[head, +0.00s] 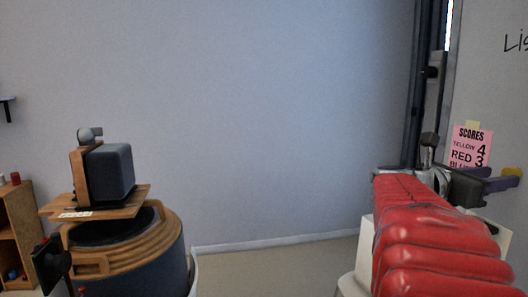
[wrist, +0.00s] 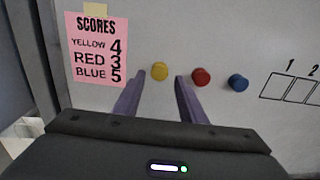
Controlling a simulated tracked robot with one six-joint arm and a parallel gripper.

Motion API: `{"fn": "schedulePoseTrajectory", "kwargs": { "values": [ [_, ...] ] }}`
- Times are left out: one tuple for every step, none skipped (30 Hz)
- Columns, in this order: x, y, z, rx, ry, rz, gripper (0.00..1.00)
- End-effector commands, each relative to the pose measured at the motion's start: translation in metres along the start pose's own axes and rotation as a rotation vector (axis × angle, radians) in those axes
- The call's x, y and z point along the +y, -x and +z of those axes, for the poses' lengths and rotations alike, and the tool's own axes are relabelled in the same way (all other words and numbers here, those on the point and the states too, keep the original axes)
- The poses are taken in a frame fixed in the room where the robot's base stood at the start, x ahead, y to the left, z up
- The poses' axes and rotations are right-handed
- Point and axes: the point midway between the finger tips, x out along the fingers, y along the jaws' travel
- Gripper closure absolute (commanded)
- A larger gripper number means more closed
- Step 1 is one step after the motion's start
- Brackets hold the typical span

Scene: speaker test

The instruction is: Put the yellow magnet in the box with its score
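The yellow magnet (wrist: 159,71) is on the whiteboard (wrist: 225,35), left of the red magnet (wrist: 201,77) and blue magnet (wrist: 238,83). My gripper (wrist: 160,77) is open, its purple fingers on either side of the yellow magnet in the wrist view; I cannot tell the remaining gap in depth. In the head view the yellow magnet (head: 511,171) shows just above my gripper's fingers (head: 512,182). A pink score note (wrist: 96,50) reads yellow 4, red 3, blue 5. Drawn boxes (wrist: 279,87) labelled 1 and 2 show at the right; a box 4 is out of view.
The whiteboard's frame edge (wrist: 42,40) lies left of the note. In the head view, a dark speaker (head: 110,172) sits on a wooden stand (head: 125,203) at left, beside a small wooden shelf (head: 20,235). The wall and floor between are clear.

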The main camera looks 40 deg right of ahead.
Motion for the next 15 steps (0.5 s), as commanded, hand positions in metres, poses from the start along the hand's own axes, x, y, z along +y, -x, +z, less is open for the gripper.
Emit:
{"fn": "schedulePoseTrajectory", "kwargs": {
  "values": [
    [-0.001,-0.006,0.0,0.0,0.0,-0.002,0.62],
    [-0.001,-0.009,0.0,-0.001,0.0,-0.003,0.62],
    [-0.001,-0.014,0.0,-0.001,-0.001,-0.003,0.62],
    [-0.001,-0.017,0.0,0.0,0.0,-0.002,0.62],
    [-0.001,-0.019,0.0,0.0,0.0,-0.002,0.62],
    [-0.001,-0.023,0.0,0.0,0.0,-0.002,0.62],
    [-0.001,-0.025,0.0,0.0,0.0,-0.003,0.62],
    [-0.001,-0.027,0.0,0.0,0.0,-0.003,0.62],
    [-0.001,-0.03,0.0,0.0,-0.001,-0.002,0.62],
    [-0.001,-0.031,0.0,0.0,-0.001,-0.002,0.62],
    [-0.001,-0.032,0.0,0.0,-0.001,-0.001,0.62],
    [-0.001,-0.034,0.0,0.0,-0.001,-0.001,0.62],
    [-0.001,-0.034,0.0,0.0,-0.001,-0.001,0.62],
    [-0.001,-0.035,0.0,0.0,-0.001,-0.001,0.62],
    [-0.001,-0.035,0.0,0.0,-0.001,-0.001,0.62]
  ]
}}
